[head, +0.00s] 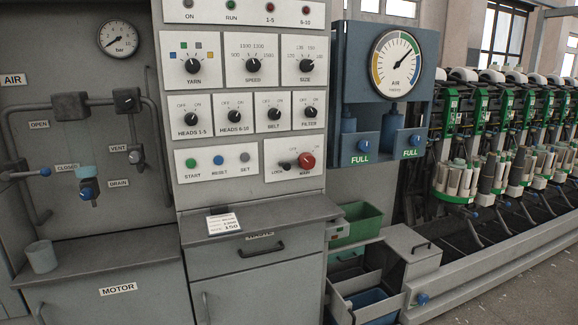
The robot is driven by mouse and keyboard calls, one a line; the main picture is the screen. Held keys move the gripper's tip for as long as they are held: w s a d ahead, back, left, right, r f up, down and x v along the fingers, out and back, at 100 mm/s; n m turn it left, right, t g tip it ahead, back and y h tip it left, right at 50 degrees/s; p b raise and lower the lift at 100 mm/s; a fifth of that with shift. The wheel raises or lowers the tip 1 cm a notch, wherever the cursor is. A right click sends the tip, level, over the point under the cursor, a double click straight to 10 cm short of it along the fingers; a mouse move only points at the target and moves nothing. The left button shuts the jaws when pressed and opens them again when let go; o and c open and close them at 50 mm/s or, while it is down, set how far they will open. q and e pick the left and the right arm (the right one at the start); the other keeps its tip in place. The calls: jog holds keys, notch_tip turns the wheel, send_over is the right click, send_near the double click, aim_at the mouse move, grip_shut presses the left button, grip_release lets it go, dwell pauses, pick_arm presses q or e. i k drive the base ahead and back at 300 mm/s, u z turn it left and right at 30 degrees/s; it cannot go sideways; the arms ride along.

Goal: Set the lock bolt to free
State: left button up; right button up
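The lock bolt (285,165) is a small dark piece on the grey control panel, just above a label that seems to read LOCK. It sits just left of the red main switch knob (307,161). A short bar appears to reach from it toward the red knob, but it is too small to tell whether it touches or which position it is in. Neither of my grippers is in the head view.
Green, blue and grey push buttons (218,160) lie left of the bolt on the same panel. Rows of black selector knobs (233,115) are above. Below, a grey ledge (265,220) carries a small card (223,223). The space before the panel is clear.

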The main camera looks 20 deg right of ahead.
aim_at(287, 165)
jog(key=u, duration=0.5)
jog(key=i, duration=1.15)
jog(key=z, duration=0.65)
